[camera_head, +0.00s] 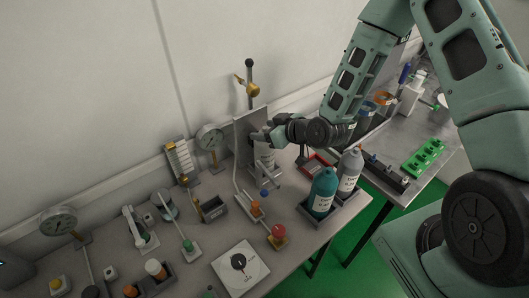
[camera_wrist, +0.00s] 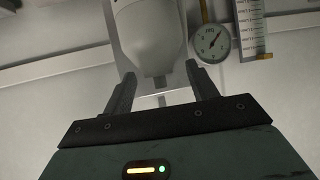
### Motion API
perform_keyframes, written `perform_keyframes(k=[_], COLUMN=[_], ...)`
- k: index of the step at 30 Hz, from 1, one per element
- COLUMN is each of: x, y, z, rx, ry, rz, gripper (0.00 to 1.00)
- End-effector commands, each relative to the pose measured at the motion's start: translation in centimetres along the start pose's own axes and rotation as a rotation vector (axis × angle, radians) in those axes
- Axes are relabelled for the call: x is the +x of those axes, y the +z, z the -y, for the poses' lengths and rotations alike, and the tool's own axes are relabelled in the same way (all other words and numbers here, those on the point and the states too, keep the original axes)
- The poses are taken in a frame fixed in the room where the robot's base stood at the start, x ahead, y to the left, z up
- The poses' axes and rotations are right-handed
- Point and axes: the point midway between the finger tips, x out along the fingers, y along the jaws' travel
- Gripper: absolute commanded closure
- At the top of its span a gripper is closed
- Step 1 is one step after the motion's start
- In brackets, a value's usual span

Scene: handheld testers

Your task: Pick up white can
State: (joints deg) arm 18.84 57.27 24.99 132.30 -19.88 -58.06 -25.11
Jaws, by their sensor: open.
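A white can (camera_head: 264,157) with a tapered end stands against the grey upright panel at the back of the bench in the head view. My gripper (camera_head: 260,136) is at its upper part, partly hiding it. In the wrist view the can (camera_wrist: 149,35) fills the top middle, its narrow end pointing toward my gripper (camera_wrist: 161,83). The two dark fingers are open, one on each side of that narrow end. Gaps show beside it; whether either finger touches it I cannot tell.
A teal bottle (camera_head: 322,192) and a light grey bottle (camera_head: 350,170) stand to the right of the can. A round gauge (camera_head: 210,137) and a scale plate (camera_head: 180,160) are to its left. A white dial box (camera_head: 240,268) and several small testers crowd the bench front.

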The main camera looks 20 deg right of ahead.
Motion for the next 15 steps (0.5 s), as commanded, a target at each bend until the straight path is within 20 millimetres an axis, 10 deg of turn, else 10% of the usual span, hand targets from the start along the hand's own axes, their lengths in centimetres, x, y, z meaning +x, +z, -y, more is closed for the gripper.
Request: perform_keyframes(k=[13, 15], x=[2.6, 2.6], y=[0.0, 0.0], z=[0.0, 0.0], rx=[0.000, 0.000], ry=[0.000, 0.000], rz=[0.001, 0.001], gripper=[0.42, 0.56])
